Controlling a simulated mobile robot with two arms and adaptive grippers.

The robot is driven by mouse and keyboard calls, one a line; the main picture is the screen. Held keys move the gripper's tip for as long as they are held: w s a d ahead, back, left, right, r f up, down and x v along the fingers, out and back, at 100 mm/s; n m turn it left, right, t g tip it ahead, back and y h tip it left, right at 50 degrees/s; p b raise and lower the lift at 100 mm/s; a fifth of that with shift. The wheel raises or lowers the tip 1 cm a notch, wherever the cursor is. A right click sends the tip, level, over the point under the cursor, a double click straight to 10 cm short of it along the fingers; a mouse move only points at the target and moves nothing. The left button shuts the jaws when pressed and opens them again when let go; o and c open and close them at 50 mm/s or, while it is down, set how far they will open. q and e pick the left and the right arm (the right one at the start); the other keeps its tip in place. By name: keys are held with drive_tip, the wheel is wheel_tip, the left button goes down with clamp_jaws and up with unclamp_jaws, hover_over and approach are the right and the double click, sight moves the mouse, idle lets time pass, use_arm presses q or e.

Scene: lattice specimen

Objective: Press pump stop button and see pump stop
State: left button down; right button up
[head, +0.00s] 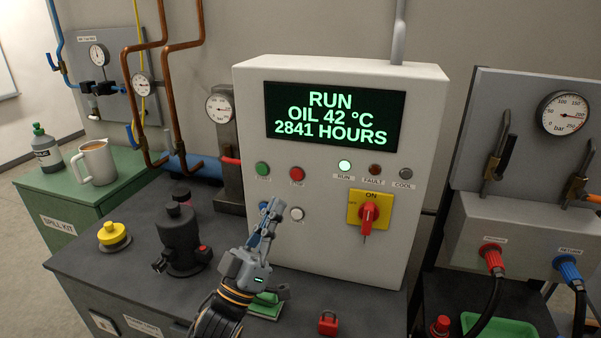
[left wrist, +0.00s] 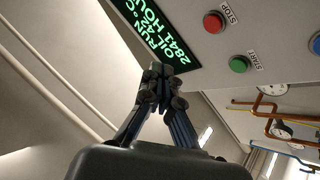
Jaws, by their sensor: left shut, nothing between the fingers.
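The grey control cabinet (head: 330,80) has a green-lettered display (head: 333,117) reading RUN, OIL 42 °C, 2841 HOURS. The red stop button (head: 296,174) sits right of the green start button (head: 262,169). In the left wrist view the stop button (left wrist: 213,22) is labelled STOP and the start button (left wrist: 238,64) START. The RUN lamp (head: 344,165) is lit bright green-white. My left gripper (head: 275,204) is shut and empty, in front of the panel, its tips appearing below the stop button and apart from it. Its shut fingers (left wrist: 160,72) show in the left wrist view. My right gripper is not in view.
A red switch on a yellow plate (head: 368,210), marked ON, is at the panel's lower right. A white button (head: 297,213) is beside my fingers. A dark bottle-like pump part (head: 180,238) and a red padlock (head: 328,322) stand on the bench.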

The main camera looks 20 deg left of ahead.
sight(297, 174)
use_arm(q)
drive_tip(key=w+b, duration=0.3)
drive_tip(key=w, duration=0.5)
drive_tip(key=shift+w+d, duration=0.15)
drive_tip(key=shift+w, duration=0.25)
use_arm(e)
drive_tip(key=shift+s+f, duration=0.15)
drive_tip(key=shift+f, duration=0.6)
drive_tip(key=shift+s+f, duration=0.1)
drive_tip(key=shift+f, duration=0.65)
use_arm(q)
drive_tip(key=shift+w, duration=0.4)
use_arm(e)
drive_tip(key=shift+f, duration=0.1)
use_arm(q)
drive_tip(key=shift+w+b, duration=0.3)
drive_tip(key=shift+w, duration=0.05)
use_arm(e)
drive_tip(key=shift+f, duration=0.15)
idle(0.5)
use_arm(q)
drive_tip(key=shift+s+p, duration=0.4)
drive_tip(key=shift+s, duration=0.4)
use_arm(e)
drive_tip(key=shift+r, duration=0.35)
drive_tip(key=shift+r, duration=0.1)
